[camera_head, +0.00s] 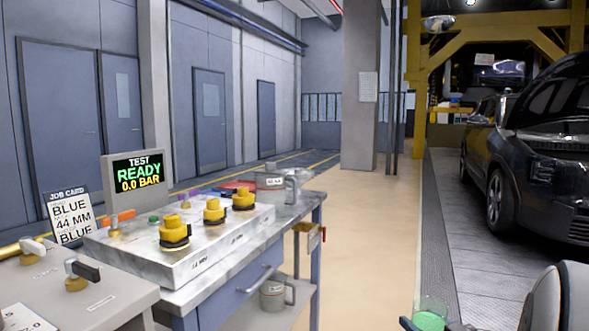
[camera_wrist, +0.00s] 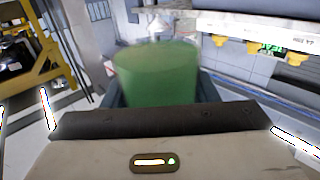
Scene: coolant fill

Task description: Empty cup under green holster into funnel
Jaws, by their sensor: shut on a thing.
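My gripper (camera_head: 430,325) is at the bottom edge of the head view, right of centre, and is shut on a green cup. The cup (camera_head: 430,311) is translucent with green liquid in it, and looks roughly upright. In the wrist view the cup (camera_wrist: 156,75) fills the space between the dark jaws and looks blurred. I cannot make out a funnel or a green holster in either view.
A workbench (camera_head: 250,290) at left bears a panel with several yellow knobs (camera_head: 174,231), a test screen (camera_head: 138,172) and a job card (camera_head: 70,217). Metal jugs stand on the bench (camera_head: 275,184) and its lower shelf (camera_head: 276,296). A dark car (camera_head: 535,150) stands right. The floor between (camera_head: 365,230) is clear.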

